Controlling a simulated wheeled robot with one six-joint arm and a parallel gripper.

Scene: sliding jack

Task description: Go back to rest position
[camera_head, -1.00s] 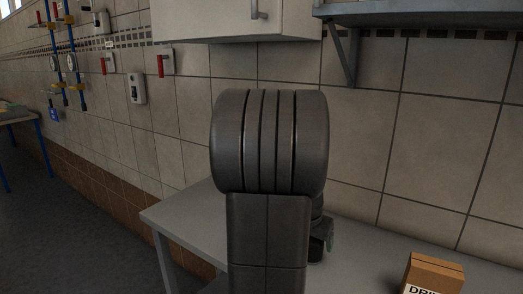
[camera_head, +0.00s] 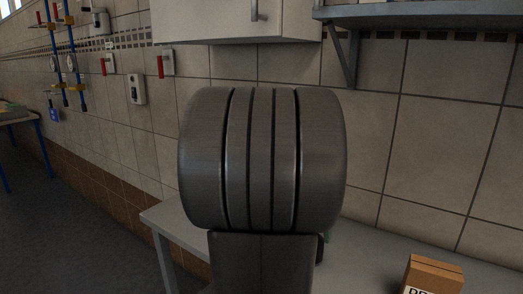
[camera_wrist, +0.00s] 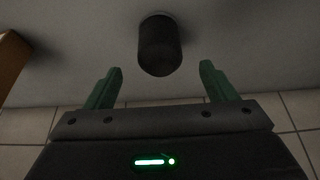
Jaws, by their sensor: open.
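My gripper (camera_wrist: 160,82) is open in the wrist view, with its two green fingers spread apart. A dark cylinder with a rounded end (camera_wrist: 159,45) shows beyond the fingertips, centred between them, and nothing is held. In the head view my own arm fills the middle and hides most of the gripper and the dark cylinder.
A grey table (camera_head: 172,220) stands against the tiled wall. A cardboard box (camera_head: 434,274) sits on it at the right, and a brown edge (camera_wrist: 10,60) shows at the left of the wrist view. A cabinet (camera_head: 205,20) and a shelf (camera_head: 420,14) hang above.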

